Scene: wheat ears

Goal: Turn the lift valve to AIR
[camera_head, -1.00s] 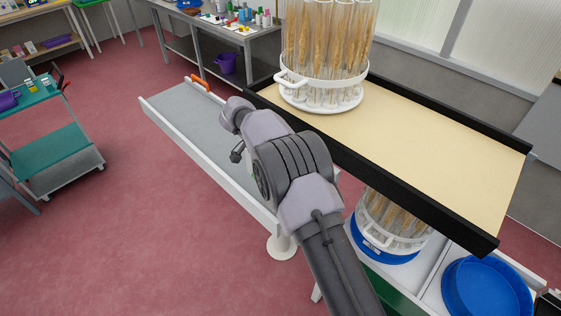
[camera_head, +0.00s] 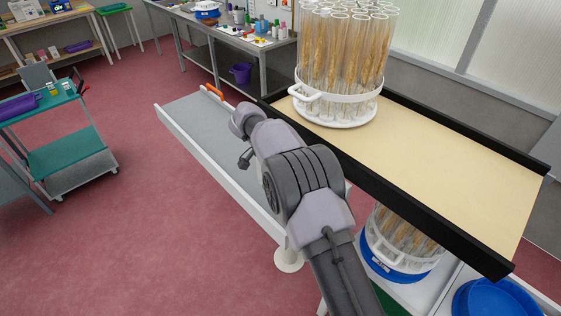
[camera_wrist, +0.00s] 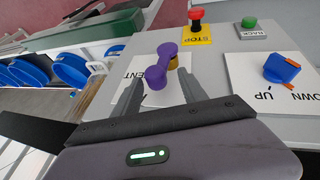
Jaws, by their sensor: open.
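In the wrist view a purple lever handle (camera_wrist: 158,72) with rounded ends stands over a white label plate (camera_wrist: 150,98). The plate's letters are upside down and partly hidden; "ENT" can be read, and no AIR mark shows. A yellow part sits behind the lever. My gripper (camera_wrist: 160,78) is open, with one finger on each side of the lever's near end. Contact cannot be told. In the head view my arm hides the gripper and the panel.
The same panel carries a red STOP button (camera_wrist: 196,17), a green button (camera_wrist: 249,23) and a blue knob (camera_wrist: 280,68) on an UP/DOWN plate. In the head view a rack of wheat tubes (camera_head: 342,70) stands on a beige black-edged platform (camera_head: 440,165); another rack (camera_head: 400,250) stands below.

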